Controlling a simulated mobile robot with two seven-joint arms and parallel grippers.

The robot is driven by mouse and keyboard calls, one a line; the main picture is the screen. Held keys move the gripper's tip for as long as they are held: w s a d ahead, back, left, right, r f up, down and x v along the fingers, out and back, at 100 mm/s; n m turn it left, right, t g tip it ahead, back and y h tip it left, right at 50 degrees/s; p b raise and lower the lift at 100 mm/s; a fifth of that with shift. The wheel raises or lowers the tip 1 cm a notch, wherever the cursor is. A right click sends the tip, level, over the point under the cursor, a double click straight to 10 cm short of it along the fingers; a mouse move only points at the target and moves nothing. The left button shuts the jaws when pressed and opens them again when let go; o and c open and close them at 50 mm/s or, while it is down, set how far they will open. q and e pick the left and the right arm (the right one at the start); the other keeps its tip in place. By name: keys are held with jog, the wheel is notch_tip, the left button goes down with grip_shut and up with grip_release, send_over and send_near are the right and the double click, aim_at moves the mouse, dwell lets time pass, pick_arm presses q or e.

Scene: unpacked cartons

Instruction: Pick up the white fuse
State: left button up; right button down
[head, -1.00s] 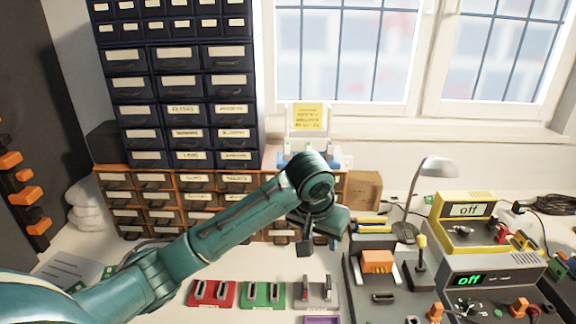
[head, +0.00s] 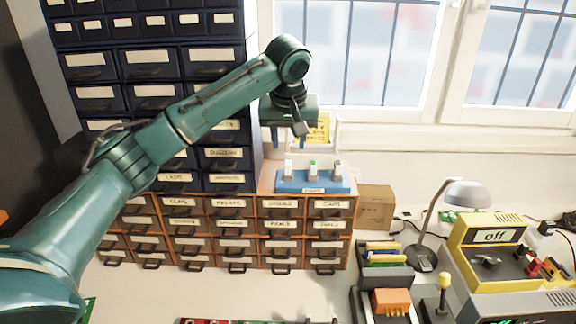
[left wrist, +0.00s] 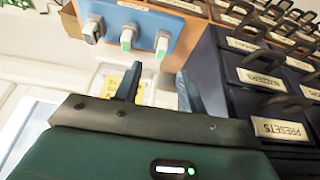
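In the left wrist view the holder (left wrist: 185,22) and the fuses show at the top, past the fingertips. My left gripper (head: 287,138) is open and empty, above and behind the left fuse; its two fingers also show spread in the left wrist view (left wrist: 158,88). My right gripper is out of view.
A tall dark drawer cabinet (head: 155,90) stands close left of the gripper. A yellow note (head: 318,130) in a stand is behind the holder. A cardboard box (head: 375,207) and a lamp (head: 465,193) are to the right. The window is behind.

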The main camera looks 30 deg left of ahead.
aim_at(288, 163)
pick_arm(q)
jog(key=p+x, duration=0.1)
jog(key=x, duration=0.7)
jog(key=shift+a+f+p, duration=0.1)
jog(key=shift+f+p, duration=0.2)
jog(key=shift+c, duration=0.4)
grip_shut()
